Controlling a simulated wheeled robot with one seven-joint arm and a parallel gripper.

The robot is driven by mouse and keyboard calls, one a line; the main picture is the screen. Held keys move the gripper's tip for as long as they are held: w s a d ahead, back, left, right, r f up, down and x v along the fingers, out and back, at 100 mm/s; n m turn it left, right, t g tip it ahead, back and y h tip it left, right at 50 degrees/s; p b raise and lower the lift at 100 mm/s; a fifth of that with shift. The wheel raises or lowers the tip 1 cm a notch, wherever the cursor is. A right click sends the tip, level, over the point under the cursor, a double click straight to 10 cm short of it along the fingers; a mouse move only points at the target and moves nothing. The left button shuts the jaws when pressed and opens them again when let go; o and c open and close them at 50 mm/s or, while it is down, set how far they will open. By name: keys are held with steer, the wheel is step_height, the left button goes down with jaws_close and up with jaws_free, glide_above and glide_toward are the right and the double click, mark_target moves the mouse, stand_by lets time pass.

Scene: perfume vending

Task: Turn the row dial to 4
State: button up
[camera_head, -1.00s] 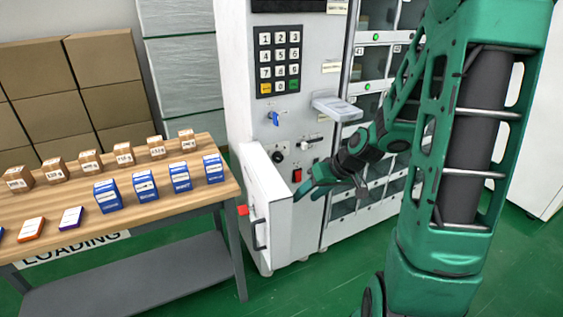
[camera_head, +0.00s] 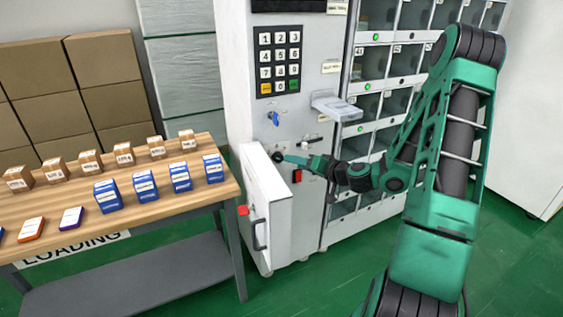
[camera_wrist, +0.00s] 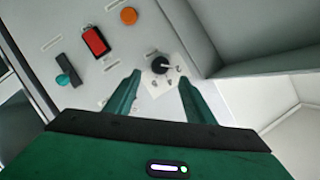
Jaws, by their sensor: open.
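The row dial (camera_head: 277,157) is a small round black knob on the front of the white vending machine. In the wrist view the dial (camera_wrist: 159,64) sits on a pale plate with small marks around it, and a light pointer or mark shows at its right side. The number it points to is too small to read. My gripper (camera_head: 287,158) is at the dial, reaching in from the right. In the wrist view my gripper (camera_wrist: 159,77) is open, its green fingers on either side below the dial. I cannot tell whether they touch it.
A red switch (camera_wrist: 94,41), an orange button (camera_wrist: 128,15) and a teal knob (camera_wrist: 64,78) are near the dial. An open white door (camera_head: 268,215) stands below left. A keypad (camera_head: 279,62) is above. A table (camera_head: 150,222) with boxes is at left.

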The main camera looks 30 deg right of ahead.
mark_target(280, 159)
steer(key=x, duration=0.8)
steer(key=shift+w+a+f, duration=0.1)
steer(key=shift+w, duration=0.15)
steer(key=c, duration=1)
